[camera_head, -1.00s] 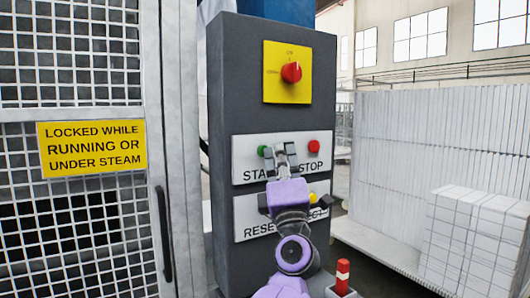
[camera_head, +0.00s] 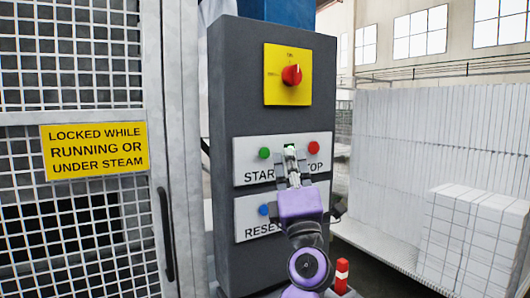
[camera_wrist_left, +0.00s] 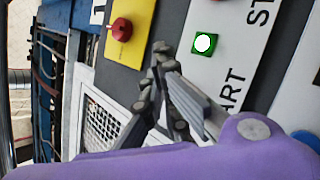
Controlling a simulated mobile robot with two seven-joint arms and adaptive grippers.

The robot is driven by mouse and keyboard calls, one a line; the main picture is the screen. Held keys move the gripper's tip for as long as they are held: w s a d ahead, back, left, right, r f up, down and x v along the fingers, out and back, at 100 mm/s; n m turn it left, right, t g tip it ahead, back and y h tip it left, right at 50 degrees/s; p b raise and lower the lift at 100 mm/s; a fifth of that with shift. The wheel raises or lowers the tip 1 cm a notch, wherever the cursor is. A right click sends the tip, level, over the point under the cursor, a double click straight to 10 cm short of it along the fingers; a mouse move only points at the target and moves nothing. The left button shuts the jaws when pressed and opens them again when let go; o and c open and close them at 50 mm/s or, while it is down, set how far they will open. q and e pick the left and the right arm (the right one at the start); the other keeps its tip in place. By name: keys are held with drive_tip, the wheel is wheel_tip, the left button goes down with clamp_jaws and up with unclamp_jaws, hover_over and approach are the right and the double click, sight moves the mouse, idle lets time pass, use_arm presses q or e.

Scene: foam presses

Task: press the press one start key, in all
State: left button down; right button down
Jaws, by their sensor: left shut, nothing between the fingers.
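The green start key (camera_head: 264,153) is on the white plate above the word START, in the head view. The red stop key (camera_head: 313,147) is on the same plate, to the right. My left gripper (camera_head: 290,154) is shut and empty. Its tips show between the two keys, right of the start key, partly over a small green lamp (camera_head: 290,146). In the left wrist view that lamp (camera_wrist_left: 205,43) glows with a white centre, and my gripper (camera_wrist_left: 165,60) is beside it. The start key is hidden there. I cannot tell whether the tips touch the plate.
A yellow plate with a red rotary switch (camera_head: 292,75) is above. A lower plate carries a blue reset key (camera_head: 264,210); its right part is behind my arm. A mesh door (camera_head: 70,220) is at left. White stacked blocks (camera_head: 475,240) are at right.

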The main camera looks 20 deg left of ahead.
use_arm(q)
drive_tip(key=shift+s+d, duration=0.9)
drive_tip(key=shift+d, duration=0.15)
use_arm(e)
drive_tip(key=shift+w+r, duration=0.35)
drive_tip(key=shift+r, duration=0.15)
